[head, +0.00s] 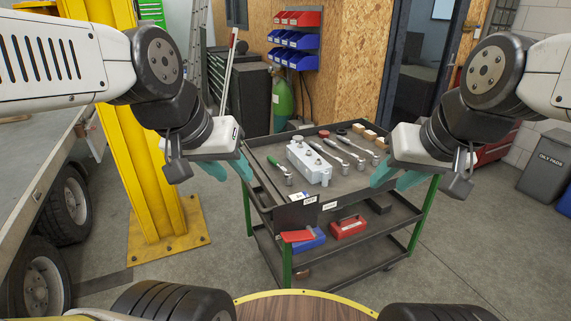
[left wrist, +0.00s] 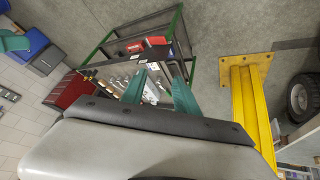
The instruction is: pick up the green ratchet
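The green ratchet (head: 276,164) lies on the top tray of the tool cart (head: 340,200), near its left side, beside a light grey box-shaped part. Its green handle points to the back left and its metal head to the front. My left gripper (head: 229,168) is open and empty, left of the ratchet and above the cart's left edge. Its two teal fingers stand apart in the left wrist view (left wrist: 160,92); the ratchet cannot be made out there. My right gripper (head: 396,178) is open and empty near the cart's right edge.
The grey part (head: 309,163) stands right of the ratchet. Several metal wrenches (head: 347,150) and small wooden blocks (head: 370,134) lie further right. A yellow post (head: 140,140) stands left of the cart, near my left arm.

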